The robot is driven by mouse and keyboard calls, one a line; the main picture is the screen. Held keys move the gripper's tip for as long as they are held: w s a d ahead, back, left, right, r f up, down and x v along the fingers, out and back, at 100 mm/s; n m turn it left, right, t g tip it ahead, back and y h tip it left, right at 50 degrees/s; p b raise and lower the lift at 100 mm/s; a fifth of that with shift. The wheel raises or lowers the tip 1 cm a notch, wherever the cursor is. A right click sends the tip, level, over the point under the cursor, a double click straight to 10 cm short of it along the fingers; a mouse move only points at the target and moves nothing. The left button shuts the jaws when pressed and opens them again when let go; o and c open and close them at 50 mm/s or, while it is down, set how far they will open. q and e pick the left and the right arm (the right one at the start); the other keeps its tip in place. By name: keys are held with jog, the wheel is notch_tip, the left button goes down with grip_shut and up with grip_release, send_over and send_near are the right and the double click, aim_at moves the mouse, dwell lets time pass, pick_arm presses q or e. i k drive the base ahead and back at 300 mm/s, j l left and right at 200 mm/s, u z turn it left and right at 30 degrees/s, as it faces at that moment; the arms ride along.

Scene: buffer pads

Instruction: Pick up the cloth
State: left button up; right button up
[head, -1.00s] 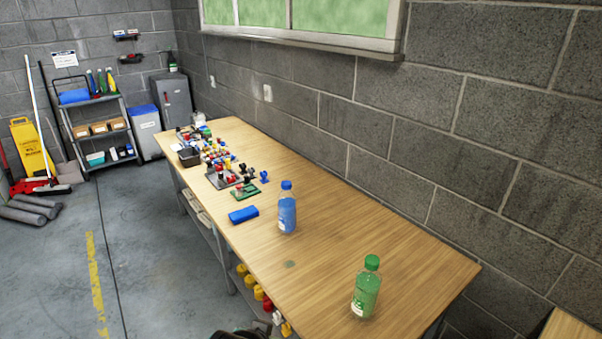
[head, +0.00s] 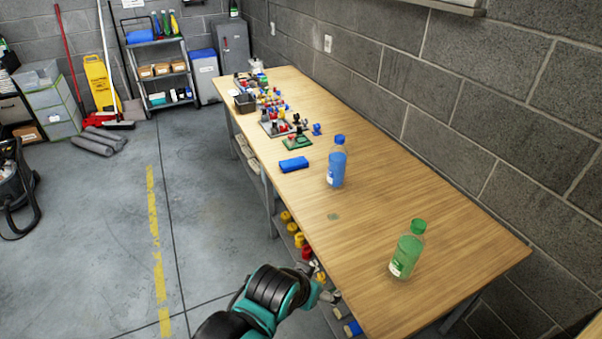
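A small folded blue item (head: 294,164), which looks like the cloth, lies flat near the left edge of the wooden table (head: 385,215). My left arm comes in at the bottom of the view. Its gripper end (head: 318,285) is beside the table's near-left edge, well below and apart from the cloth. The fingers are too small and cluttered to tell open from shut. My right gripper is not in view.
A blue bottle (head: 337,162) stands just right of the cloth and a green bottle (head: 407,250) stands nearer. Coloured parts on boards (head: 283,123) crowd the table behind the cloth. Yellow and red items (head: 293,230) sit on the shelf below.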

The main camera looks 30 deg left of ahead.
aim_at(288, 164)
jog(key=i+j+z, duration=0.3)
jog(key=j, duration=0.65)
jog(key=i+j+z, duration=0.25)
jog(key=j, duration=0.8)
jog(key=i+j+z, duration=0.15)
jog(key=j+z, duration=0.15)
jog(key=j, duration=0.75)
jog(key=j+z, duration=0.3)
jog(key=j, duration=0.8)
